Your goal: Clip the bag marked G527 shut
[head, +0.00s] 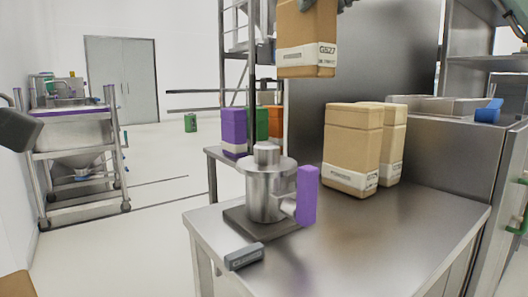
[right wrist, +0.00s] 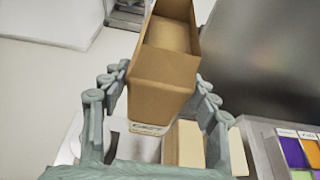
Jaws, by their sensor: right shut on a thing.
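The tan bag marked G527 (head: 306,42) hangs upright in the air above the steel table, at the top of the head view. My right gripper (head: 338,5) is shut on it near its top, mostly cut off by the frame edge. In the right wrist view the fingers (right wrist: 158,88) stand on both sides of the bag (right wrist: 165,68). The bag's far end there looks hollow, with raised edges. A small grey labelled piece (head: 244,257) lies at the table's front edge; I cannot tell if it is a clip. A dark part of my left arm shows at the left edge; its fingers cannot be made out.
Two similar tan bags (head: 351,150) stand at the table's (head: 400,230) back right. A steel vessel (head: 268,190) with a purple handle (head: 307,195) stands on a dark plate. A blue item (head: 489,110) lies on the right counter. The table's front right is clear.

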